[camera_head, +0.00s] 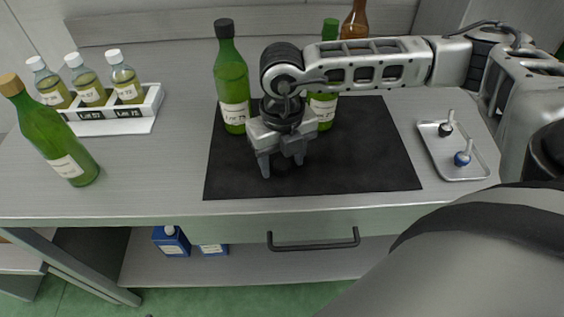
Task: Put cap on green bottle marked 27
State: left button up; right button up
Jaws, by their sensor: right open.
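A green bottle with a black top (232,85) stands upright on the black mat (370,165). A second green bottle (323,108) with a green top stands on the mat, partly hidden behind my right arm. A third green bottle (48,135) with a tan top stands at the left, off the mat. All three bear white labels; I cannot surely read which is marked 27. My right gripper (283,168) points down, open, over the mat in front of the two bottles, with nothing visible between its fingers. My left gripper is not in view.
A white rack (108,114) at the back left holds three small capped bottles. A brown bottle (355,22) stands at the back. The front of the mat is clear.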

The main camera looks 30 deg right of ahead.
aim_at(281, 163)
jog(key=shift+c, duration=0.3)
jog(key=c, duration=0.9)
jog(key=shift+c, duration=0.3)
jog(key=shift+r, duration=0.2)
jog(key=shift+r, duration=0.25)
notch_tip(281, 163, up, 2)
jog(key=shift+r, duration=0.1)
jog(key=s+a+r+b, duration=0.2)
jog(key=s+a+r, duration=0.7)
jog(key=a+r, duration=0.1)
jog(key=shift+s+a, duration=0.2)
jog(key=shift+a, duration=0.05)
